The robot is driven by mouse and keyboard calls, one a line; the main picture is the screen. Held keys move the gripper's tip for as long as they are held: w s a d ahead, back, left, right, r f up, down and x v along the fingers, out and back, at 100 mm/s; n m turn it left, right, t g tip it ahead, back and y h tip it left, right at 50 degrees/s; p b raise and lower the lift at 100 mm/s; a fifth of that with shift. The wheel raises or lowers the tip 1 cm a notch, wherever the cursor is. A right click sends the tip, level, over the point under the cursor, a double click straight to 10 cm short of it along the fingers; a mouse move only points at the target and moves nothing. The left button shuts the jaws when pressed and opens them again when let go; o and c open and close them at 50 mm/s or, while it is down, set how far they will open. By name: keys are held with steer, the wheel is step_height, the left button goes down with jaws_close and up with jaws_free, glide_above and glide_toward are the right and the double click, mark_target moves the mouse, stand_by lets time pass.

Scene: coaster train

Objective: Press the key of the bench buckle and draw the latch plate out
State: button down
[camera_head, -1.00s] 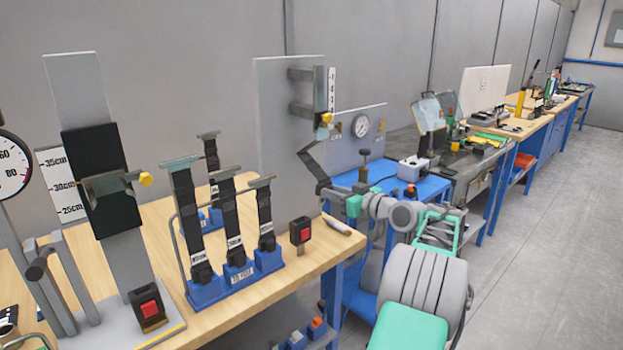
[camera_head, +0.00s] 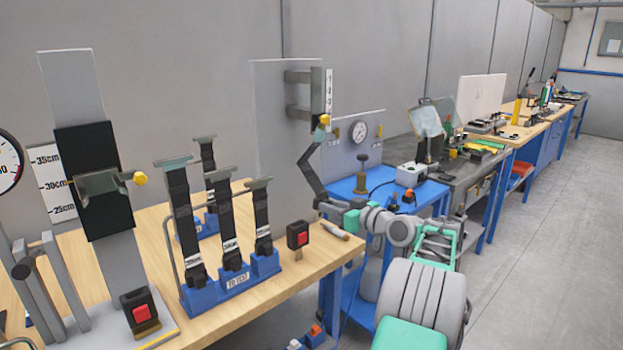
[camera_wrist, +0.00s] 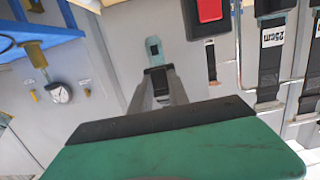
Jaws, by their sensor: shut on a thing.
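The bench buckle (camera_head: 298,235), a black block with a red key, stands near the bench's right end. In the wrist view its red key (camera_wrist: 209,10) shows at the top edge, cut off. My gripper (camera_head: 326,204) is to the right of the buckle and above the bench edge. In the wrist view my gripper (camera_wrist: 158,88) is shut on the black strap end of a latch plate (camera_wrist: 153,46). The plate's slotted metal tongue points away from my fingers. It appears apart from the buckle, to its left in that view. A dark strap (camera_head: 312,172) runs up from my gripper.
A blue rack (camera_head: 235,280) with several upright straps stands left of the buckle. A second red-key buckle (camera_head: 141,312) sits on a plate at the far left. A marker (camera_head: 335,231) lies right of the bench buckle. The blue table (camera_head: 365,186) is beyond.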

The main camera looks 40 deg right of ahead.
step_height(320, 180, down, 7)
steer(key=b, duration=0.5)
steer(key=c, duration=1.6)
jaws_free()
steer(key=shift+r, duration=0.3)
steer(key=shift+c, duration=0.2)
steer(key=o, duration=0.5)
steer(key=s, duration=0.5)
steer(key=s+r, duration=0.1)
steer(key=s, duration=0.1)
steer(key=shift+s+d, duration=0.1)
steer(key=shift+s, duration=0.3)
